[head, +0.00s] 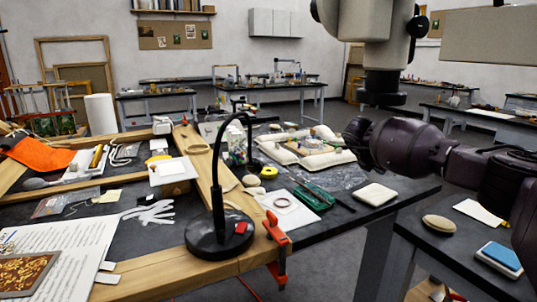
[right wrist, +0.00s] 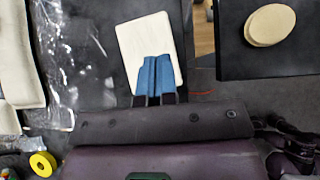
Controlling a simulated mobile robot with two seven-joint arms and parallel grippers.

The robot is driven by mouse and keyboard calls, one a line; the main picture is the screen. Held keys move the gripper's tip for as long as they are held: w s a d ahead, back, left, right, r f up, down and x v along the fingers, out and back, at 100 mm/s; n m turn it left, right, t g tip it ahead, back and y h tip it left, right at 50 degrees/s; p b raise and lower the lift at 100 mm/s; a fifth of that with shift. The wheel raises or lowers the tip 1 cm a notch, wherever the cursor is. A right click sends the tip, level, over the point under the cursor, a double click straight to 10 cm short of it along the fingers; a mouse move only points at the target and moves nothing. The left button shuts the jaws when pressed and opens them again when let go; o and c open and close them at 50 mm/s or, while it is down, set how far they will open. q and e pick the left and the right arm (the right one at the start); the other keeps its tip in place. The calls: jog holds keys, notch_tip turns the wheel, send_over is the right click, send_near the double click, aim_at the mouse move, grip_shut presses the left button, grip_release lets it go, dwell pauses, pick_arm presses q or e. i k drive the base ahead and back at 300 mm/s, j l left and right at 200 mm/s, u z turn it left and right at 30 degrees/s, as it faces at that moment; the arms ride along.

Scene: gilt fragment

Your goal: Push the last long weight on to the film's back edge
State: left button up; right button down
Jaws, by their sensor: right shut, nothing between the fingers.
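Long cream padded weights (head: 322,161) lie around a patch at the back of the table. Parts of them show at the left edge of the right wrist view (right wrist: 17,60). Clear, crinkled film (head: 343,177) lies beside them; it also shows in the right wrist view (right wrist: 75,45). My right gripper (right wrist: 155,60) is shut and empty, its blue fingertips together over a flat cream pad (right wrist: 132,38), to the right of the film and weights. I cannot tell its height above the pad. In the head view my right arm hangs at the right. My left gripper is not in view.
The flat pad also shows at the table's right edge (head: 375,194). A black lamp (head: 218,235) stands at the front. Yellow tape (head: 268,172) and a green tray (head: 313,196) lie nearby. A side table holds an oval cream block (head: 440,222) and a blue-topped block (head: 503,256).

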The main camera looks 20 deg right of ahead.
aim_at(284, 157)
jog(key=i, duration=1.4)
